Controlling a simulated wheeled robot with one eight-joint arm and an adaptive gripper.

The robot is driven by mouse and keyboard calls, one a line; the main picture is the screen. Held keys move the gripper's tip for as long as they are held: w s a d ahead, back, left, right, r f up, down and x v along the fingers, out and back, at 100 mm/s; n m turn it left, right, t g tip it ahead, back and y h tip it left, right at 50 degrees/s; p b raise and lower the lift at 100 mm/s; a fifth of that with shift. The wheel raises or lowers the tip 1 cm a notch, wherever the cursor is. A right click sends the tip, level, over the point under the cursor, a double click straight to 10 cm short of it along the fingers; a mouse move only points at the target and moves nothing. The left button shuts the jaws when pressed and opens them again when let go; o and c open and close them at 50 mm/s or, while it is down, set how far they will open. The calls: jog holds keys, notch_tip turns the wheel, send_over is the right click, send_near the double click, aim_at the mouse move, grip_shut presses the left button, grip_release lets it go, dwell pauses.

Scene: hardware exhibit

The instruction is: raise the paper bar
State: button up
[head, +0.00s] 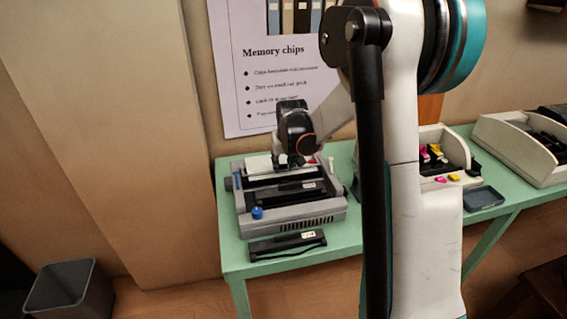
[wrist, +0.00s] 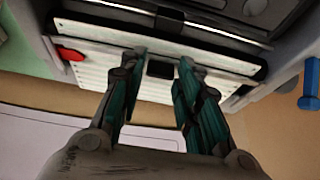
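A grey printer (head: 325,214) stands on the green table, and dark bars run across its open top. A long dark bar (wrist: 90,22), which may be the paper bar, crosses the printer in the wrist view, above a pale ribbed panel (wrist: 85,72). I cannot tell for certain which bar is the paper bar. My gripper (wrist: 160,62) is open and empty, with its teal-padded fingers apart over the ribbed panel. A small black square (wrist: 160,69) on the panel shows between the fingertips. In the head view my gripper (head: 291,160) is over the printer's rear; its fingertips are partly hidden.
A black cartridge-like piece (head: 287,244) lies at the table's (head: 237,262) front edge. A blue knob (head: 257,212) is on the printer's front left. To the right are a pale tray of colored cartridges (head: 450,142), a dark dish (head: 483,197) and another tray (head: 510,150). A poster (head: 240,85) hangs behind.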

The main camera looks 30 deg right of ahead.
grip_shut()
jog(key=shift+w+r, duration=0.1)
jog(key=shift+r, duration=0.05)
jog(key=r+g+p, duration=0.1)
jog(key=w+g+p, duration=0.1)
jog(key=g, duration=0.1)
jog(key=shift+w+d+r+y+p, duration=0.15)
jog(key=shift+d+r+y+p, duration=0.1)
jog(key=shift+r+y+p, duration=0.15)
jog(key=shift+w+d+r+g+y+p, duration=0.1)
jog(key=shift+w+r+g+y+p, duration=0.2)
jog(key=shift+g, duration=0.3)
jog(key=shift+w+d+r+g+y+p, duration=0.1)
jog(key=shift+w+r+g+p, duration=0.1)
jog(key=shift+w+g+p, duration=0.3)
jog(key=shift+w+d+r+g+y+p, duration=0.15)
jog(key=shift+w+g+p, duration=0.1)
jog(key=shift+g, duration=0.35)
jog(key=shift+w+r+g+y+p, duration=0.1)
jog(key=shift+w+g+y, duration=0.15)
jog(key=shift+g, duration=0.35)
jog(key=shift+w+d+r+g+y+p, duration=0.1)
jog(key=shift+w+r+g+p, duration=0.15)
jog(key=shift+g, duration=0.35)
jog(key=shift+w+f, duration=0.1)
